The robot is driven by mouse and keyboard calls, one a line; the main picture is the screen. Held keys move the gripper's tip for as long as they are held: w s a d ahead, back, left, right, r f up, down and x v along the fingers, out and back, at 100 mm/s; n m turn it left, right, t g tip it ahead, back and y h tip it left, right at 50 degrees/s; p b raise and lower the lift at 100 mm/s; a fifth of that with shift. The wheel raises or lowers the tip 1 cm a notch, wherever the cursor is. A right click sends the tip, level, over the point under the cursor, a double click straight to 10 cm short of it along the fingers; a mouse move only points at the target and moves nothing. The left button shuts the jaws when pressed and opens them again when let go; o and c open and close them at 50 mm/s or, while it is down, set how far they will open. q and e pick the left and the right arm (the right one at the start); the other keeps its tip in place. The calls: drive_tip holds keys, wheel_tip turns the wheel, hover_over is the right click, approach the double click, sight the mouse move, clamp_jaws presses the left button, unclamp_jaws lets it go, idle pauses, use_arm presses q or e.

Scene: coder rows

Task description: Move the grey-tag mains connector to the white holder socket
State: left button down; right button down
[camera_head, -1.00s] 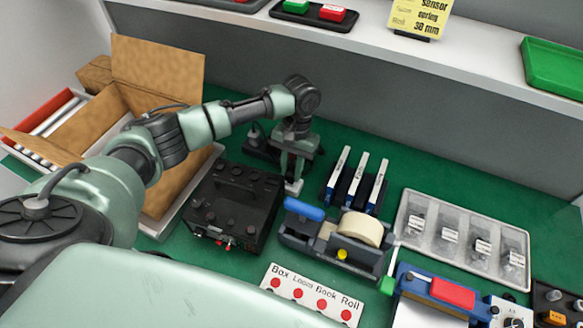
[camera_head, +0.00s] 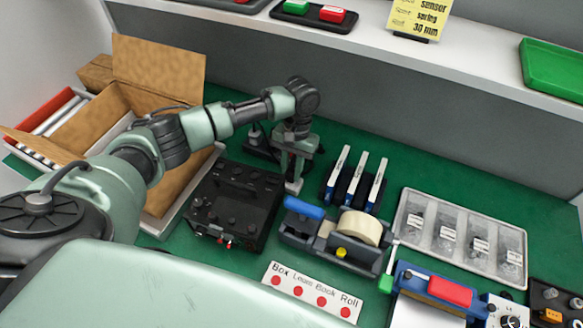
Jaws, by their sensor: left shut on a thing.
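My left gripper (camera_head: 296,172) points down at the back of the green bench, behind the black box. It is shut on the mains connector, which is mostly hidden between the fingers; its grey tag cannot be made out. A small white piece (camera_head: 293,187) shows right under the fingertips, perhaps the white holder socket; whether the connector touches it cannot be told. A dark plug (camera_head: 255,134) with a cord stands in a black block (camera_head: 262,150) left of the gripper. My right gripper is not in view.
A black box with knobs (camera_head: 236,203) stands just in front of the gripper. A tape dispenser (camera_head: 330,245) and a rack of white-and-blue upright items (camera_head: 356,183) are to the right. An open cardboard box (camera_head: 160,70) is at left. A shelf (camera_head: 450,65) runs above the back.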

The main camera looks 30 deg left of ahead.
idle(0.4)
use_arm(q)
drive_tip(key=shift+f+p, duration=0.2)
drive_tip(key=shift+p, duration=0.2)
idle(0.4)
drive_tip(key=shift+p, duration=0.4)
drive_tip(key=shift+f, duration=0.1)
drive_tip(key=shift+f, duration=0.2)
drive_tip(key=c, duration=1.1)
unclamp_jaws()
